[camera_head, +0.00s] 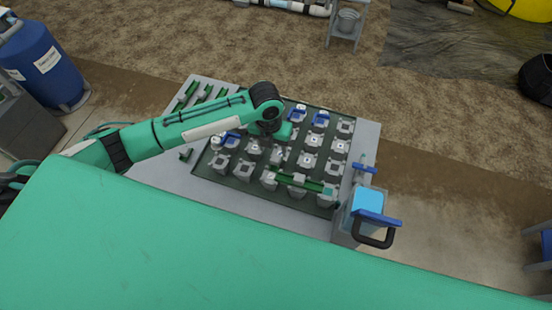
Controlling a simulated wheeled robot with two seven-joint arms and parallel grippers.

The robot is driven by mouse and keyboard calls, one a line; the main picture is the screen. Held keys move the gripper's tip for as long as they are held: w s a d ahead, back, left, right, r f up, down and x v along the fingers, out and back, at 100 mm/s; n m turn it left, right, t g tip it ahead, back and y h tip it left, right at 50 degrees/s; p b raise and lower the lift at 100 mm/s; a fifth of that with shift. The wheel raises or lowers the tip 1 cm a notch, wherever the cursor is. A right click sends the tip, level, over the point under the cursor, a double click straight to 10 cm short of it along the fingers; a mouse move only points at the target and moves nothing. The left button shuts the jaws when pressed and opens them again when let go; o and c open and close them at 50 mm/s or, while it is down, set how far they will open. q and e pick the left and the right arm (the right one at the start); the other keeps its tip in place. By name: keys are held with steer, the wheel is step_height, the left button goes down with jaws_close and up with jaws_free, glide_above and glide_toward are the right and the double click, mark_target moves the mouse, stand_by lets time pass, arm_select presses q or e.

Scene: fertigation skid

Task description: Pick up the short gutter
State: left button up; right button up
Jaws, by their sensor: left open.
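Several green channel-like pieces are in view, and I cannot tell for certain which is the short gutter. One green gutter (300,182) lies across the grey blocks near the front of the dark green tray (228,180). Shorter green pieces (190,91) lie at the table's back left, and a small one (186,155) lies left of the tray. My left gripper (277,132) hangs over the tray's back-left part, behind and left of the gutter across the blocks, and apart from it. It is open; its fingertips are mostly hidden by my wrist. My right gripper is not in view.
The grey table (365,135) carries the tray with rows of grey blocks, some with blue clips (320,119). A grey box with a light-blue top (368,200) and black handle stands at the right front. A blue barrel (42,62) stands far left.

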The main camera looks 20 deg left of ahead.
mark_target(275, 159)
arm_select(q)
step_height(275, 159, down, 2)
steer(key=shift+w+d+f, duration=0.1)
steer(key=shift+d+f, duration=0.05)
steer(key=shift+f, duration=0.1)
steer(key=shift+f+p, duration=0.4)
step_height(275, 159, down, 4)
steer(key=shift+d+f+p, duration=0.1)
steer(key=shift+d+p, duration=0.05)
steer(key=shift+p, duration=0.85)
steer(key=shift+f, duration=0.35)
steer(key=c, duration=1.1)
